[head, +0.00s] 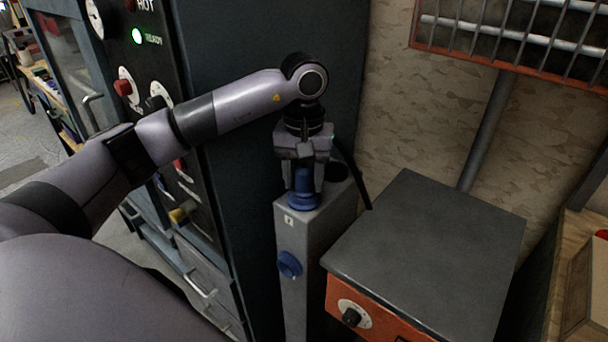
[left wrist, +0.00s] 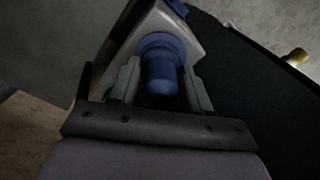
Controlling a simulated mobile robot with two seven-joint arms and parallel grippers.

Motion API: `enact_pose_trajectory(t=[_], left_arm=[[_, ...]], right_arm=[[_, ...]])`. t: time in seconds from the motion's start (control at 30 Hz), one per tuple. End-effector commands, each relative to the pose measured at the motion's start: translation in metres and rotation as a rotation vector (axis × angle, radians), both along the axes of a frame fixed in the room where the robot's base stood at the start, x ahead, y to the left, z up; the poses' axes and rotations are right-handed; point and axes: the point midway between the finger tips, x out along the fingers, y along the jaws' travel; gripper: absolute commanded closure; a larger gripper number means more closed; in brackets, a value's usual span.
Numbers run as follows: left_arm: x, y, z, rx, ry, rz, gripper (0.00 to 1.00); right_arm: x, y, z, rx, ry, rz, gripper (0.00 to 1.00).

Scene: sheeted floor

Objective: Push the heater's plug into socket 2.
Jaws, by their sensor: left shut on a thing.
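A blue plug (head: 304,190) stands upright at the top of a grey socket post (head: 305,245). My left gripper (head: 304,178) points down from above with its fingers on both sides of the plug, shut on it. The left wrist view also shows the plug (left wrist: 162,78) between the fingers. A blue collar (head: 303,201) is around the plug's lower end at the post top; I cannot tell how deep the plug sits. A dark round opening (head: 337,171) lies beside it on the post. A small label (head: 289,219) is on the post's front, too small to read surely. My right gripper is not seen.
A dark cabinet with a control panel (head: 150,60) stands left. An orange box with a grey top (head: 430,250) stands right, and a barred orange frame (head: 510,40) is above it. A black cable (head: 354,175) hangs behind the post.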

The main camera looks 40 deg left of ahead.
Motion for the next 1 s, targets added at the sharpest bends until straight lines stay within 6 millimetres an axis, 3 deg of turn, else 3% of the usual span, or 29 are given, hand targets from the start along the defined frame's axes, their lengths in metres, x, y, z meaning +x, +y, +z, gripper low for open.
enact_pose_trajectory(t=[0.07,0.1,0.17,0.53,0.8,1.0], left_arm=[[0.000,0.000,0.000,0.000,0.000,0.000,0.84],[0.000,0.000,0.000,0.000,0.000,0.000,0.39],[0.000,0.000,0.000,0.000,0.000,0.000,0.23],[0.000,0.000,0.007,0.001,-0.002,0.000,0.23],[0.001,0.000,0.048,-0.001,-0.004,0.000,0.23],[0.000,0.000,0.069,0.000,-0.001,0.000,0.23]], right_arm=[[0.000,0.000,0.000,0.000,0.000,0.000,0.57],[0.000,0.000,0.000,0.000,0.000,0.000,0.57],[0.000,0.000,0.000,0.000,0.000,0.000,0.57],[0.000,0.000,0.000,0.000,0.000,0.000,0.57],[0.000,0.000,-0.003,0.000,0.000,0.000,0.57],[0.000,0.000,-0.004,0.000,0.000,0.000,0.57]])
